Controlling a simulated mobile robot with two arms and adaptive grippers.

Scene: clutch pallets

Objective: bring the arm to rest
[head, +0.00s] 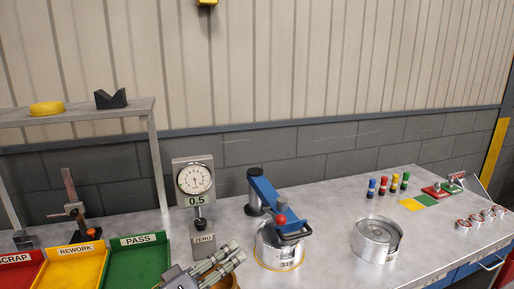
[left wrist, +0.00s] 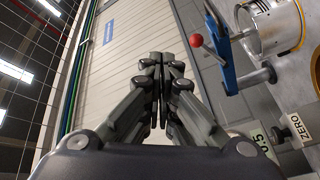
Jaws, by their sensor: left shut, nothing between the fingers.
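My left gripper (head: 222,261) shows at the bottom of the head view, in front of the dial gauge and left of the blue clamp fixture. It is shut and empty. In the left wrist view its fingers (left wrist: 162,62) are together, with nothing between them, pointing toward the wall. My right gripper is not in view.
The bench carries a dial gauge (head: 194,182), a blue clamp fixture (head: 265,190) over a metal cylinder, and a round metal part (head: 377,238). Red, yellow and green trays (head: 138,262) stand left under a shelf (head: 75,117). Colored pegs (head: 383,187) stand right.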

